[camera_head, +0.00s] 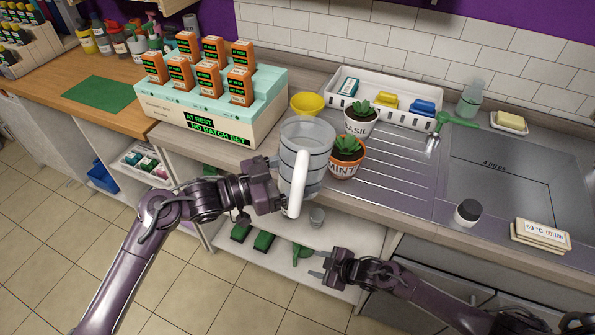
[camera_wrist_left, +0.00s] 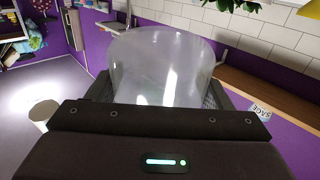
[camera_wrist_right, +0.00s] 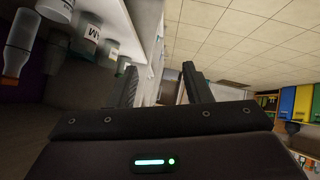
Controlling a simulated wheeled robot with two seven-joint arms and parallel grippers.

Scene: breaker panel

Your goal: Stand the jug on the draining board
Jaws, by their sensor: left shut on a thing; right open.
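The jug (camera_head: 309,140) is clear and grey with a white handle. It is upright in the head view, in front of the near edge of the counter. My left gripper (camera_head: 279,183) is shut on the jug's side, and the jug also fills the middle of the left wrist view (camera_wrist_left: 165,65). The jug's base is partly hidden by its handle and the gripper. The draining board (camera_head: 400,165) is ribbed metal, left of the sink. My right gripper (camera_head: 322,270) is open and empty, low in front of the shelf below the counter.
A white tray (camera_head: 425,115) stands behind. A yellow bowl (camera_head: 308,103) is behind the jug. The board's middle is clear, with the sink (camera_head: 510,185) to its right.

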